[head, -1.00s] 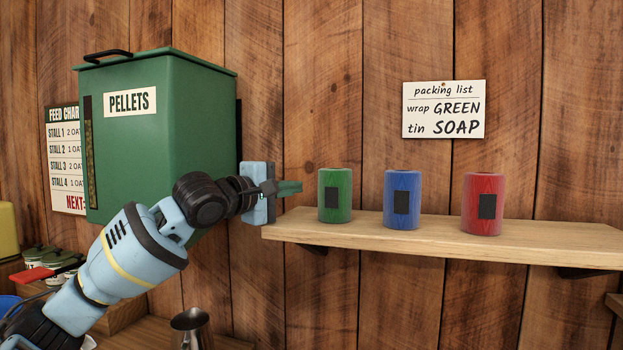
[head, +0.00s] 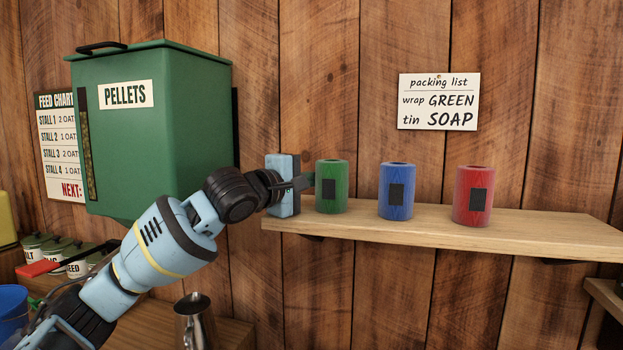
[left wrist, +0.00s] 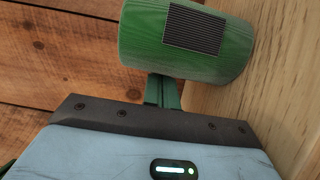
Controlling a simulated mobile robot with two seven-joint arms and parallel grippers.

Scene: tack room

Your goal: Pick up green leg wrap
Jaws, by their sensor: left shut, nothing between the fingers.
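The green leg wrap (head: 331,187) stands upright at the left part of the wooden shelf (head: 520,232). It is a green cylinder with a dark patch, and it shows large in the left wrist view (left wrist: 225,55). My left gripper (head: 306,182) is just left of the wrap, its fingers pointing at the wrap's side. Its dark green fingers (left wrist: 162,92) are shut together with nothing between them. Their tips meet the wrap's outline in the left wrist view; I cannot tell whether they touch it. My right gripper is not in view.
A blue wrap (head: 397,191) and a red wrap (head: 473,196) stand further right on the shelf, with gaps between. A green pellets bin (head: 165,135) hangs at left. A packing list (head: 438,101) on the wall reads wrap GREEN, tin SOAP. A metal jug (head: 194,322) stands below.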

